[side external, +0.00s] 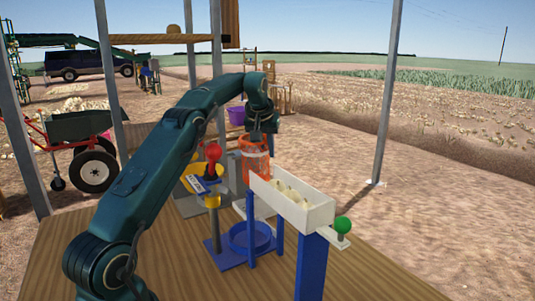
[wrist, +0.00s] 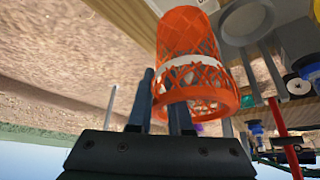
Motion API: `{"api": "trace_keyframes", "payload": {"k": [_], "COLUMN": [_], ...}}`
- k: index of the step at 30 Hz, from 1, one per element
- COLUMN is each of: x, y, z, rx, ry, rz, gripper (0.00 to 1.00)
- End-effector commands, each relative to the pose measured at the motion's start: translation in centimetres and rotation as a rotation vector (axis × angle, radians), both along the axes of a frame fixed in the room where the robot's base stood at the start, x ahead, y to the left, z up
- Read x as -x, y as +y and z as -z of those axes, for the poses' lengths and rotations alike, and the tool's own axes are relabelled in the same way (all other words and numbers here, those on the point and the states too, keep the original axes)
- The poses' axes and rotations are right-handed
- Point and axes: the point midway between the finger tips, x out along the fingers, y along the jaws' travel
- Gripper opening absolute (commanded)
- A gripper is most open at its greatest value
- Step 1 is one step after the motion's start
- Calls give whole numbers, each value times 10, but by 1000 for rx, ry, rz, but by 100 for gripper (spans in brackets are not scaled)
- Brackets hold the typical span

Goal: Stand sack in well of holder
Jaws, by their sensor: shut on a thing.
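The sack is an orange mesh tube with a pale band; it hangs in the side view (side external: 256,165) and fills the upper middle of the wrist view (wrist: 185,35). My gripper (side external: 263,140) is shut on the sack's rim, with its fingers also visible in the wrist view (wrist: 165,103). The sack looks roughly upright in the side view, up in the air behind the white trough. The blue holder (side external: 240,251), with a round ring-shaped well, stands on the table, lower and nearer the camera than the sack. The well looks empty.
A white trough (side external: 307,214) with several onions stands on blue posts right of the holder, a green knob (side external: 342,224) at its end. A red knob (side external: 213,152) and yellow parts stand left of the sack. The wooden table (side external: 175,262) is clear at the front.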

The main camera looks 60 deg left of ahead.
Motion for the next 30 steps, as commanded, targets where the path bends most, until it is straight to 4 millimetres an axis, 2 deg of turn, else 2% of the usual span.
{"api": "trace_keyframes", "payload": {"k": [7, 15, 22, 27, 30], "x": [0, 0, 0, 1, 0], "y": [0, -1, -1, -1, -1], "z": [13, 46, 65, 89, 96], "rx": [2, 2, 2, 3, 2], "ry": [4, 4, 2, 4, 3], "rz": [1, 2, 2, 2, 3], "gripper": [0, 0, 0, 0, 0]}}
